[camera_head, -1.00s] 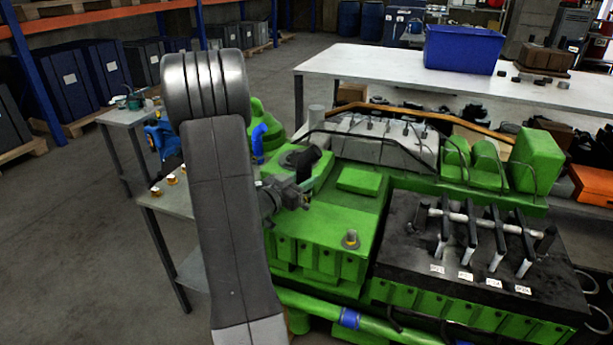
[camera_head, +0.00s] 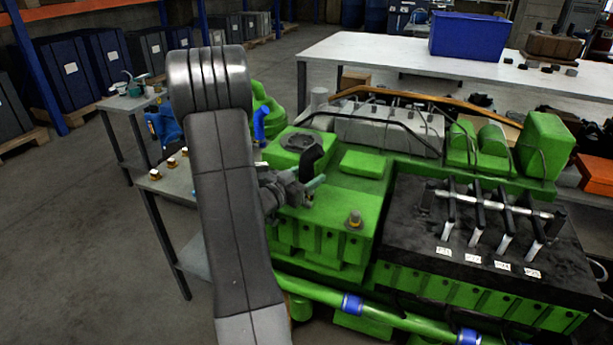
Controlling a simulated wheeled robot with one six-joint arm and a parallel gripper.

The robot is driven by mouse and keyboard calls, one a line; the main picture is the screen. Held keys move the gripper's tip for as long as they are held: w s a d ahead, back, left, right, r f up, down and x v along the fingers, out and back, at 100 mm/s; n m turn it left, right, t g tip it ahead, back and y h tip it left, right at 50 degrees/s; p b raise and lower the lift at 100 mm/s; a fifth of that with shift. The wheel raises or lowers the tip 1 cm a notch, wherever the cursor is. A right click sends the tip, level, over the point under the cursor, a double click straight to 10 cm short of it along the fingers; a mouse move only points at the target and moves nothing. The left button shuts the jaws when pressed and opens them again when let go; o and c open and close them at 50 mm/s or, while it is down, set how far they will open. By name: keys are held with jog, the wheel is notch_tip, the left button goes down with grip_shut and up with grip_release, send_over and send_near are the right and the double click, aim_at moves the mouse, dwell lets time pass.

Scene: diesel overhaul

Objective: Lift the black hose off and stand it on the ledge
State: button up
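My grey arm hides the engine's left part. A flat green top with a bolt (camera_head: 354,219) lies right of and below my gripper. I cannot tell which surface is the ledge.
A black block with several upright injectors (camera_head: 479,218) stands at right. Behind are a grey cover (camera_head: 385,130) with dark lines and green canisters (camera_head: 545,145). A white table (camera_head: 385,65) holds a blue bin (camera_head: 468,38). A side table (camera_head: 165,185) with small brass parts stands left.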

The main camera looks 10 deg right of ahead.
jog(key=v, duration=1.3)
jog(key=shift+s+a, duration=0.2)
jog(key=shift+a, duration=0.15)
